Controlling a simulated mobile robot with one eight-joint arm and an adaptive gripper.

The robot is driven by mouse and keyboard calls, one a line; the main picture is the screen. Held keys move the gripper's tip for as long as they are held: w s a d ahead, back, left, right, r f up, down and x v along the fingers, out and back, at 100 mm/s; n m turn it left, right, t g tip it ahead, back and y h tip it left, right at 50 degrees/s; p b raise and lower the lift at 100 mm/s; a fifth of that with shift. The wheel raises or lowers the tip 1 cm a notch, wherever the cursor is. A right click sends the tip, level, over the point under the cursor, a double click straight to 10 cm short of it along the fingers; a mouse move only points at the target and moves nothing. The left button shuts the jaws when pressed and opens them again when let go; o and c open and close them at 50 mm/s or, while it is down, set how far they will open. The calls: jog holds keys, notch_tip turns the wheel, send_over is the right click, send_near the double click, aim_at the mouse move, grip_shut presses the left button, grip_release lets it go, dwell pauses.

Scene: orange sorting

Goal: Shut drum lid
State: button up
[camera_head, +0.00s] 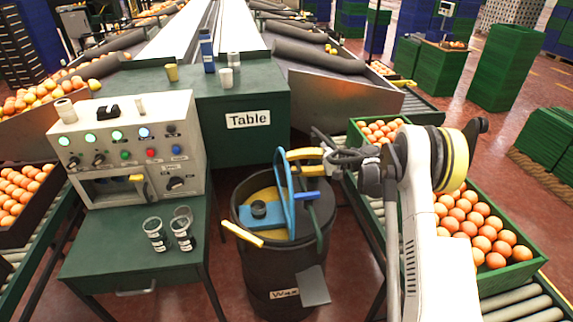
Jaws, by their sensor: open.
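A dark drum (275,278) with a partly hidden label starting with "W" stands on the floor at the centre. Its top shows an open mouth with a yellowish inside, a blue flat piece and a small dark cup-like item (259,209). A blue loop (283,180) rises upright above the mouth. A dark curved edge at the drum's right could be the raised lid (322,222), but I cannot tell for certain. My gripper (318,153) is open above the drum's back right, close to yellow bars; contact is unclear.
A green table (240,98) stands behind the drum. A control box (130,150) and glass cups (157,233) sit on the stand at left. Orange crates (525,268) lie on the right roller conveyor. Red floor shows around the drum.

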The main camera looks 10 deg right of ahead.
jog(key=v, duration=0.9)
jog(key=shift+d, duration=0.25)
jog(key=shift+s+r, duration=0.1)
jog(key=shift+s, duration=0.1)
